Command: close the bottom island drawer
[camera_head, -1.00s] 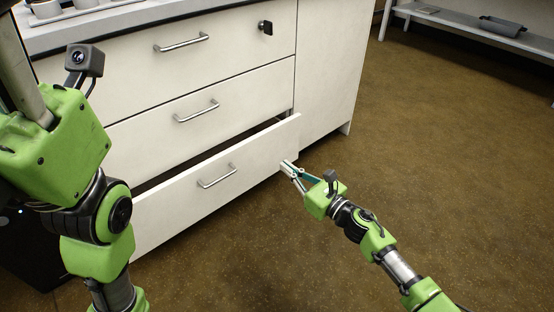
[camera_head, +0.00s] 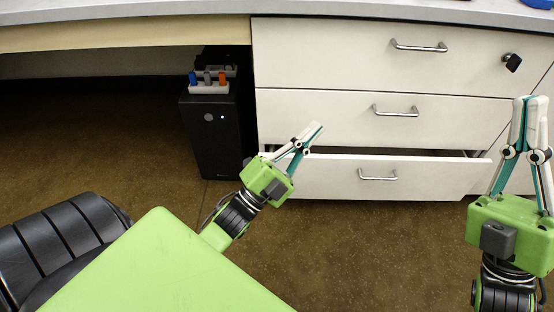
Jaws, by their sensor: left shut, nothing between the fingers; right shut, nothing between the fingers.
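The bottom drawer (camera_head: 335,183) of the white island stands partly out, with a dark gap along its top edge. Its front has a metal bar handle (camera_head: 378,177). My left gripper (camera_head: 317,128) is shut and empty. It appears in front of the drawer's left end, and its fingertips overlap the middle drawer (camera_head: 320,108) in the picture. I cannot tell whether it touches the drawer. My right gripper (camera_head: 531,99) is shut and empty, pointing up at the right edge of the view, in front of the island's right side.
The middle and top drawers (camera_head: 340,60) look closed. A black lock (camera_head: 512,62) sits at the upper right. A black computer tower (camera_head: 215,135) with coloured items on top stands left of the drawers. Brown floor (camera_head: 330,250) is open in front.

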